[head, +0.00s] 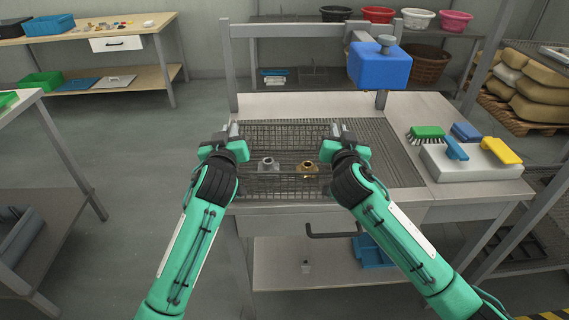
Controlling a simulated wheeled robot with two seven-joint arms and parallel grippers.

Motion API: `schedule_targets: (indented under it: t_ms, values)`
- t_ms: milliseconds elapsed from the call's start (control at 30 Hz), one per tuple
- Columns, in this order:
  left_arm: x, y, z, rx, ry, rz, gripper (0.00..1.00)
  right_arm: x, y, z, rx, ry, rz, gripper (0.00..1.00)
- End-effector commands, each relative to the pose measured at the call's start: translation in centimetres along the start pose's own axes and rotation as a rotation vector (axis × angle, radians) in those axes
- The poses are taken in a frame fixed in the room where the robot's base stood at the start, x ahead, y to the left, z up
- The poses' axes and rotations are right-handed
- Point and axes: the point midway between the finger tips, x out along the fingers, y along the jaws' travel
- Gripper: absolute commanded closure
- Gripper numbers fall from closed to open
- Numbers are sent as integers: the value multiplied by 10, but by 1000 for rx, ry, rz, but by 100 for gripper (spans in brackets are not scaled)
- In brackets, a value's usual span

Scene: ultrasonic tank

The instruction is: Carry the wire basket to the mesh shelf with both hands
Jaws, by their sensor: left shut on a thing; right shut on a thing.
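The wire basket (285,185) is a dark mesh box in the middle of the head view, at the left part of the workbench. A silver fitting (268,164) and a brass-coloured fitting (307,169) are in it. My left gripper (226,137) is shut at the basket's left side, and my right gripper (342,138) is shut at its right side. The fingertips and the exact grip are partly hidden by the gripper bodies.
A blue box-shaped unit (380,66) hangs on a post above the bench's back right. A drawer handle (333,233) sticks out at the front. Steel uprights flank the bench.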

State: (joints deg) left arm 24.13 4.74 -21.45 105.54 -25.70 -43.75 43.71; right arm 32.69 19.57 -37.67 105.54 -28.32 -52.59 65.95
Motion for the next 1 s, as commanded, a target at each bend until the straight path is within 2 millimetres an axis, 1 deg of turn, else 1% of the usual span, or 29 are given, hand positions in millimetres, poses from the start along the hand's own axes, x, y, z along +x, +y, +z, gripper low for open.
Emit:
schedule_targets:
  t_ms: [333,800,1000]
  values:
    - [0,2,-9,-2,2,1,100,0,-2,-9,3,2,-1,100]
    - [0,10,-44,-3,2,2,100,0,-10,-44,3,2,-2,100]
    - [0,11,-50,-3,1,2,100,0,-11,-51,3,2,-2,100]
